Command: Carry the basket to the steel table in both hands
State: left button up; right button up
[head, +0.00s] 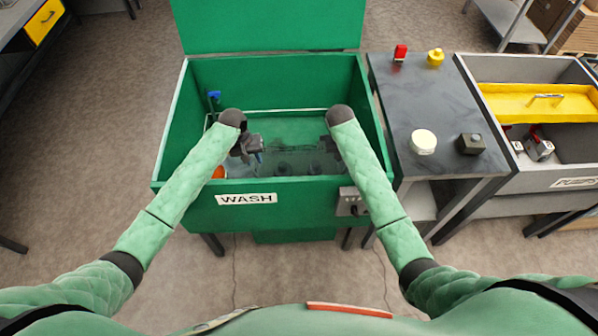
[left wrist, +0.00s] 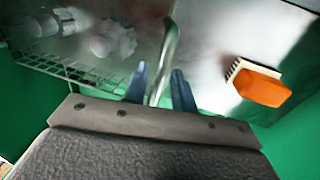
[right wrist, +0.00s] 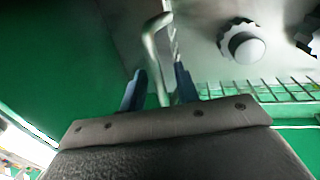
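The wire basket sits low inside the green wash tank (head: 170,120); its mesh shows in the left wrist view (left wrist: 75,70) and the right wrist view (right wrist: 265,92). My left gripper (head: 252,155) reaches into the tank; its blue fingers (left wrist: 158,75) stand apart on either side of a metal handle bar (left wrist: 162,62). Gaps show beside both bars. The steel table (head: 405,85) stands right of the tank.
The steel table carries a red item (head: 400,52), a yellow item (head: 435,57), a white round item (head: 423,142) and a dark block (head: 470,143). An orange brush (left wrist: 262,88) lies in the tank. A grey basin with a yellow tray (head: 540,102) stands farther right.

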pick_arm(q)
grip_shut()
pick_arm(e)
grip_shut()
pick_arm(q)
jog(key=shift+r, duration=0.15)
pick_arm(e)
jog(key=shift+r, duration=0.15)
